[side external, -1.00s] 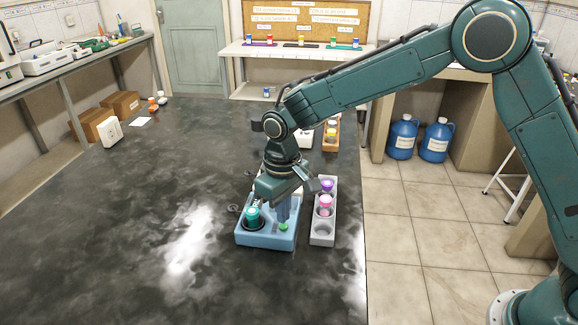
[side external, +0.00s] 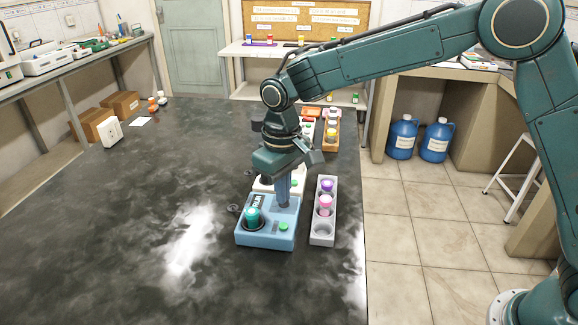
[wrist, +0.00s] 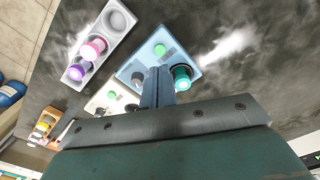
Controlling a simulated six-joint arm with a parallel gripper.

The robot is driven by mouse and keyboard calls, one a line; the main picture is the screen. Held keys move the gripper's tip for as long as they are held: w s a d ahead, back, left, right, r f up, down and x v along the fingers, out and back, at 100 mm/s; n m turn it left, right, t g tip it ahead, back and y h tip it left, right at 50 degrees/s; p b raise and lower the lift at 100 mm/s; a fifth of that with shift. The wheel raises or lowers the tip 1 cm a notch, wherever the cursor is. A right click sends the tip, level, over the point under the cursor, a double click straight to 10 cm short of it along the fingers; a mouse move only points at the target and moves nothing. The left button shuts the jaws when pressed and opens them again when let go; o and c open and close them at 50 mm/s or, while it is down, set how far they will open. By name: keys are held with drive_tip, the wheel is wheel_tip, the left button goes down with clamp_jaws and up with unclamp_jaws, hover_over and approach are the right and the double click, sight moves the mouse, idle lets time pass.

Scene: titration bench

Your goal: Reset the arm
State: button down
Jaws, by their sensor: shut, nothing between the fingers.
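My gripper (side external: 284,204) is shut and empty, with its fingers pointing down above the rear right part of the blue device (side external: 262,240). In the wrist view my gripper (wrist: 158,72) shows both fingers together over the blue device. The device has a green button (side external: 284,227) near its front right and a teal-capped vial (side external: 252,217) in its round well at the left. The fingertips are behind the button and apart from it.
A grey rack (side external: 322,240) with a purple and a pink vial stands close on the right. A white device (side external: 264,184), partly hidden by my gripper, is behind the blue one. A wooden rack (side external: 331,146) stands farther back. The table's left and front are clear.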

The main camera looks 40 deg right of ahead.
drive_tip(key=shift+r, duration=0.2)
drive_tip(key=s+d+r+m+t, duration=0.1)
drive_tip(key=s+d+r+t, duration=0.2)
drive_tip(key=s+d+r, duration=0.85)
drive_tip(key=s+d+m+t, duration=0.1)
drive_tip(key=s+d, duration=0.3)
drive_tip(key=s, duration=0.4)
drive_tip(key=s+d+m+t, duration=0.1)
drive_tip(key=s+d, duration=0.3)
drive_tip(key=s, duration=0.5)
drive_tip(key=shift+r+t, duration=0.3)
drive_tip(key=shift+r, duration=0.15)
idle(4.5)
